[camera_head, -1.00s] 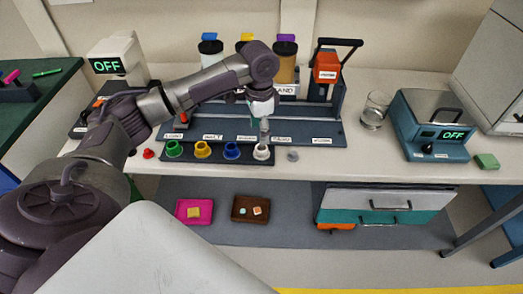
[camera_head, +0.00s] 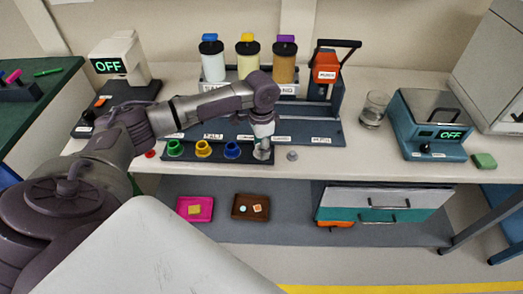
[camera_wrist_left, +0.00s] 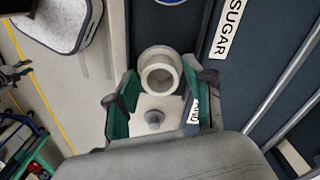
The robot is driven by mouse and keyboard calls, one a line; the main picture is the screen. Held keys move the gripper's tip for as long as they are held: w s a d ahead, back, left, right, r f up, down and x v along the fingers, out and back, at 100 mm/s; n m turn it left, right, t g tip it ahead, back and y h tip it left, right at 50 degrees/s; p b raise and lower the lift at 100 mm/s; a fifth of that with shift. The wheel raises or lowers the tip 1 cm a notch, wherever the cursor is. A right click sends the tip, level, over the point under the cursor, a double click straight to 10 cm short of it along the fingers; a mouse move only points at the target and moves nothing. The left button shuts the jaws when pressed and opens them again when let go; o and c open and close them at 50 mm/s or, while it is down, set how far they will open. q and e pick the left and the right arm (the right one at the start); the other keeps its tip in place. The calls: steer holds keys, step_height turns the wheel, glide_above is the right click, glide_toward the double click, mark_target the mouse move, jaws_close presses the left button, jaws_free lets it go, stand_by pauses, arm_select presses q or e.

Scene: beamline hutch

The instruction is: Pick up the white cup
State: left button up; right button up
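The white cup (camera_wrist_left: 160,53) stands upright at the right end of a dark rack, the last in a row of coloured cups. In the left wrist view it lies between the fingertips of my left gripper (camera_wrist_left: 160,78), with gaps on both sides. My left gripper (camera_head: 263,146) is open, pointing down at the cup in the head view, where it hides most of the cup. I cannot tell its exact height over the cup. My right gripper is not in view.
Green (camera_head: 174,149), yellow (camera_head: 203,149) and blue (camera_head: 232,150) cups stand left of it. A small grey knob (camera_head: 292,155) is just to the right. A glass beaker (camera_head: 374,109) and a teal scale (camera_head: 430,130) stand further right. Lidded jars (camera_head: 247,65) stand behind.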

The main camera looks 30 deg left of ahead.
arm_select(q)
steer(key=c, duration=0.8)
jaws_close()
steer(key=shift+r, duration=0.2)
